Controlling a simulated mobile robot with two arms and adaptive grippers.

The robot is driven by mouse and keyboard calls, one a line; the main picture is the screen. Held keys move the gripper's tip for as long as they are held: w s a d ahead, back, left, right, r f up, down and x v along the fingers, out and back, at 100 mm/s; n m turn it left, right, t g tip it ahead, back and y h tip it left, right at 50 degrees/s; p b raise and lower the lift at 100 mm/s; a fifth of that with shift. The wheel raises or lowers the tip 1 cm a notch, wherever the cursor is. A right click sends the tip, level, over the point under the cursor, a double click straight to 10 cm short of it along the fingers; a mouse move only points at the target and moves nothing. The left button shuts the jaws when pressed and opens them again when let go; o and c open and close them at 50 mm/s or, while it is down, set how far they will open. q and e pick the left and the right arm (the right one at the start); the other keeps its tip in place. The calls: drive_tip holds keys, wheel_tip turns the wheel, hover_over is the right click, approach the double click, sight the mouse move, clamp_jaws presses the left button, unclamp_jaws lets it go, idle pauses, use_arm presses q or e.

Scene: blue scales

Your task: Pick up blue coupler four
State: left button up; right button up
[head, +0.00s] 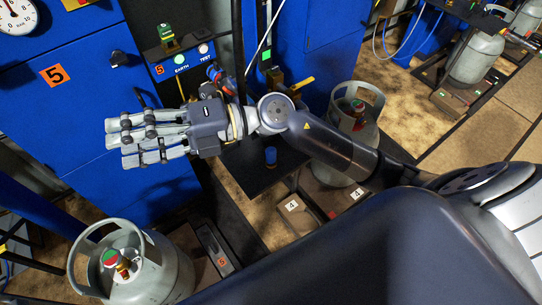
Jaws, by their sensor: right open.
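My right forearm passes just above and right of the cylinder. A red and blue fitting (214,73) shows behind my right wrist. My left gripper is not in view.
A grey gas cylinder (364,137) stands right of the shelf, partly behind my arm, beside plates marked 4 (291,206). Another gas cylinder (165,270) stands at lower left. Blue cabinets (60,105) marked 5 fill the left.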

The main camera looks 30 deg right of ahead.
drive_tip(key=d+f+n+g+h, duration=0.3)
drive_tip(key=f+h, duration=0.3)
drive_tip(key=f, duration=0.4)
drive_tip(key=m+h, duration=0.1)
drive_tip(key=h, duration=1.1)
hover_over(271, 150)
wheel_tip(271, 150, down, 8)
drive_tip(key=shift+w+a+r, duration=0.1)
drive_tip(key=shift+w+r, duration=0.05)
drive_tip(key=shift+r, duration=0.1)
drive_tip(key=shift+h, duration=0.4)
drive_tip(key=f, duration=0.4)
drive_tip(key=shift+d+f, duration=0.25)
drive_tip(key=shift+d, duration=0.1)
drive_tip(key=shift+s+a+f+p, duration=0.15)
drive_tip(key=shift+f+p, duration=0.25)
drive_tip(key=shift+f, duration=1.15)
drive_tip(key=shift+s+a+f+p, duration=0.15)
drive_tip(key=shift+f+p, duration=0.25)
drive_tip(key=shift+f, duration=1.15)
drive_tip(key=shift+w, duration=0.1)
drive_tip(key=shift+c, duration=0.5)
clamp_jaws()
